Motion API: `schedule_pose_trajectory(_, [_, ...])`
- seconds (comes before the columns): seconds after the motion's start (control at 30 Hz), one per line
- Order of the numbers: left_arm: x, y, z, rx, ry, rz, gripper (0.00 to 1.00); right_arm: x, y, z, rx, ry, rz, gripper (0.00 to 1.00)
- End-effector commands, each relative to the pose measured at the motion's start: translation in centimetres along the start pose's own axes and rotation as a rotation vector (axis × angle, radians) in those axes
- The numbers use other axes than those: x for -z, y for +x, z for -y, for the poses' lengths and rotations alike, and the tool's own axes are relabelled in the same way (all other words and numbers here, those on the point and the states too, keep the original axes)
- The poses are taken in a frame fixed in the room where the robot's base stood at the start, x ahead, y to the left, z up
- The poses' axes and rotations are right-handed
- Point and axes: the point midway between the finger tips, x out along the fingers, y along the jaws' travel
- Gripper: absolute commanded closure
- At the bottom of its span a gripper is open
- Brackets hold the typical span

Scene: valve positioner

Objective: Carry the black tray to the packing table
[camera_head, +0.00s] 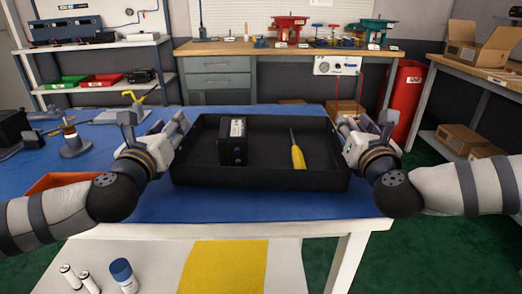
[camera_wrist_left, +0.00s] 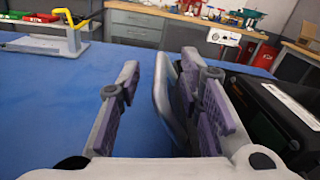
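The black tray (camera_head: 262,178) rests on the blue-topped table. It holds a black boxy device (camera_head: 232,145) and a yellow-handled tool (camera_head: 298,155). My left gripper (camera_head: 156,127) is at the tray's left side, with its fingers apart. In the left wrist view its fingers (camera_wrist_left: 158,105) show blue tabletop between them, and the black device (camera_wrist_left: 292,105) is at the right. My right gripper (camera_head: 366,128) is at the tray's right side, with its fingers apart. I cannot tell whether either gripper touches the tray wall.
The blue table (camera_head: 250,207) also carries a grey stand with a yellow handle (camera_head: 134,105), an orange bin (camera_head: 62,181) and a brass-topped fixture (camera_head: 72,140). A wooden bench with cardboard boxes (camera_head: 480,43) stands right. A white surface with a yellow patch (camera_head: 225,266) is in front.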

Motion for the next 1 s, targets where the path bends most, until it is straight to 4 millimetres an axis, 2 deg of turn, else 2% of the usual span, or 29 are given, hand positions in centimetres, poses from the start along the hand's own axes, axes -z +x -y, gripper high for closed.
schedule_pose_trajectory(0.13, [0.0, 0.0, 0.0, 0.000, 0.000, 0.000, 0.67, 0.0, 0.0, 0.0, 0.000, 0.000, 0.000, 0.67])
schedule_pose_trajectory(0.27, [0.0, 0.0, 0.0, 0.000, 0.000, 0.000, 0.96, 0.0, 0.0, 0.0, 0.000, 0.000, 0.000, 0.96])
schedule_pose_trajectory(0.3, [0.0, 0.0, 0.0, 0.000, 0.000, 0.000, 1.00, 0.0, 0.0, 0.0, 0.000, 0.000, 0.000, 1.00])
schedule_pose_trajectory(0.7, [-0.5, 0.0, 0.1, 0.000, 0.001, 0.007, 1.00, -0.6, 0.0, -0.2, -0.003, 0.000, 0.008, 1.00])
schedule_pose_trajectory(0.77, [-1.2, -0.1, 0.2, 0.001, 0.001, 0.013, 1.00, -1.3, -0.1, -0.3, -0.004, 0.000, 0.014, 1.00])
schedule_pose_trajectory(0.87, [-3.4, -0.2, 0.6, 0.005, 0.003, 0.032, 1.00, -3.5, -0.2, -0.7, -0.008, 0.001, 0.033, 1.00])
schedule_pose_trajectory(1.0, [-8.2, -0.5, 1.6, 0.013, 0.005, 0.076, 1.00, -8.2, -0.5, -1.6, -0.017, 0.003, 0.077, 1.00])
